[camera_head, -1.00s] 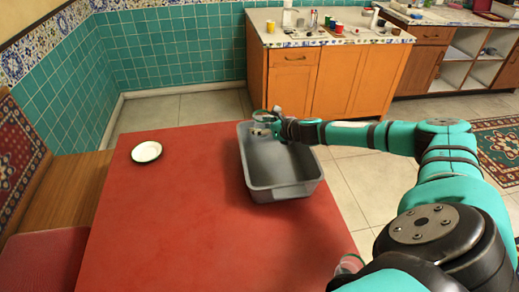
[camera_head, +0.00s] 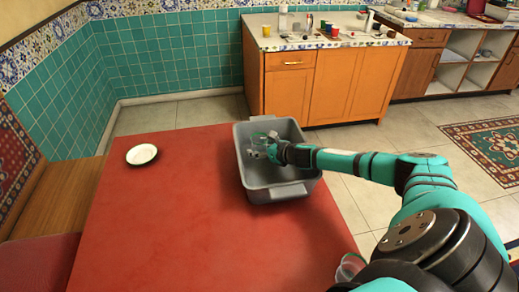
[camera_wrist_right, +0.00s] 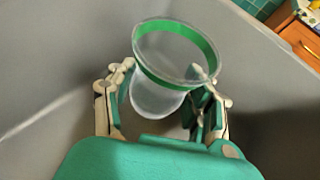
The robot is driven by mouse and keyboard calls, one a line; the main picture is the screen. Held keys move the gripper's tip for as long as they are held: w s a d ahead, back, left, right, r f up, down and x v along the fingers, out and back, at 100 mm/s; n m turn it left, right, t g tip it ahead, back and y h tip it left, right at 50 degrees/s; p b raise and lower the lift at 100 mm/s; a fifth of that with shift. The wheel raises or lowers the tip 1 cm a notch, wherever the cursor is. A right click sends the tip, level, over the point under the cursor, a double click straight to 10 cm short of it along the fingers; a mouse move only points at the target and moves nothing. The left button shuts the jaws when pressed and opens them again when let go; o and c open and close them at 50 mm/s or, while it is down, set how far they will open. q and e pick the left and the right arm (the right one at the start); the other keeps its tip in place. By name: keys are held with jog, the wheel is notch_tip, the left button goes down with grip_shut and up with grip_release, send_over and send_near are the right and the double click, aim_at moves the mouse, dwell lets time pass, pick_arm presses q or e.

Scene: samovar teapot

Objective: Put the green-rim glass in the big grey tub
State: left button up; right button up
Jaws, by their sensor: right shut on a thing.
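The green-rim glass (camera_wrist_right: 160,98) is clear with a green band round its top. In the right wrist view it sits between the two fingers of my right gripper (camera_wrist_right: 163,95), which is shut on it. In the head view my right gripper (camera_head: 262,150) holds the glass (camera_head: 262,137) within the outline of the big grey tub (camera_head: 270,193), near its far left part. The tub's grey walls (camera_wrist_right: 55,60) surround the glass in the wrist view. I cannot tell whether the glass touches the tub floor. My left gripper is out of view.
The tub stands on the red table (camera_head: 190,225) near its right edge. A white saucer (camera_head: 142,154) lies at the left. Another clear glass (camera_head: 349,267) stands at the front right, partly hidden by my arm. An orange counter (camera_head: 330,80) holds several small items behind.

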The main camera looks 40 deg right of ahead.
aim_at(264, 149)
jog(key=shift+f, duration=0.15)
jog(key=o, duration=1.2)
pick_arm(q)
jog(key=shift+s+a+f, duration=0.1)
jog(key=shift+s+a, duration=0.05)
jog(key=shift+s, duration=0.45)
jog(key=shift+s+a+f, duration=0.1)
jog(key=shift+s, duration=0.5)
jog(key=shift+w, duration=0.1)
pick_arm(e)
jog(key=shift+r, duration=0.2)
jog(key=shift+s, duration=0.25)
jog(key=b+v, duration=0.1)
jog(key=v, duration=0.4)
jog(key=shift+s, duration=0.3)
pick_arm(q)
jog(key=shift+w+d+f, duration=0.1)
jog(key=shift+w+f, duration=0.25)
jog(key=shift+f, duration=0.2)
pick_arm(e)
jog(key=shift+s+r, duration=0.55)
jog(key=shift+s, duration=0.1)
